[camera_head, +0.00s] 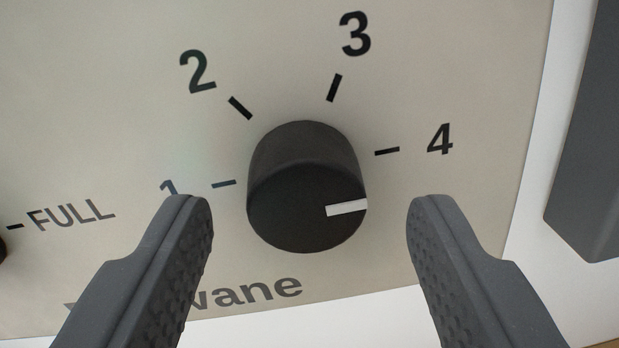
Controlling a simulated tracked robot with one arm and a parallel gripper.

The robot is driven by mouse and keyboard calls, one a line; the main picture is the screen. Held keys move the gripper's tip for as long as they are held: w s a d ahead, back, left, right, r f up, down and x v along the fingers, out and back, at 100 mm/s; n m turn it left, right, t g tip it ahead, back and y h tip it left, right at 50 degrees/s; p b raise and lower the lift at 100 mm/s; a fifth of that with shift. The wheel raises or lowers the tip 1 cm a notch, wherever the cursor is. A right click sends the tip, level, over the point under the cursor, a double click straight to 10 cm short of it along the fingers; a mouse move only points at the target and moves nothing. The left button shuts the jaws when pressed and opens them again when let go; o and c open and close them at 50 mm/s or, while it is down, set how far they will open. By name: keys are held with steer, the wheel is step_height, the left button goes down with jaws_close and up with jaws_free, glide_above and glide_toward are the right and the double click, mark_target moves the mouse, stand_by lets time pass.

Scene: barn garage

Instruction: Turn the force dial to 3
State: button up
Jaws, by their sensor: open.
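The force dial (300,190) is a round black knob on a beige panel in the head camera view. Its white pointer line lies at the right of its face and points right, toward the 4 mark. The numbers 1, 2, 3 (355,34) and 4 (440,139) with short black ticks run around it from left over the top to right. My gripper (310,215) is open, one finger to the left of the dial and one to the right. Gaps show in the picture between both fingers and the dial. The left finger partly covers the 1.
The beige panel (110,130) also bears the word FULL at the left, beside the edge of another dark knob (2,245). Lettering ending in "wane" shows below the dial, partly hidden by the left finger. A dark grey block (590,150) stands at the right.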

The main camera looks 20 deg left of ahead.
steer(key=shift+w+a, duration=0.15)
steer(key=shift+w, duration=0.15)
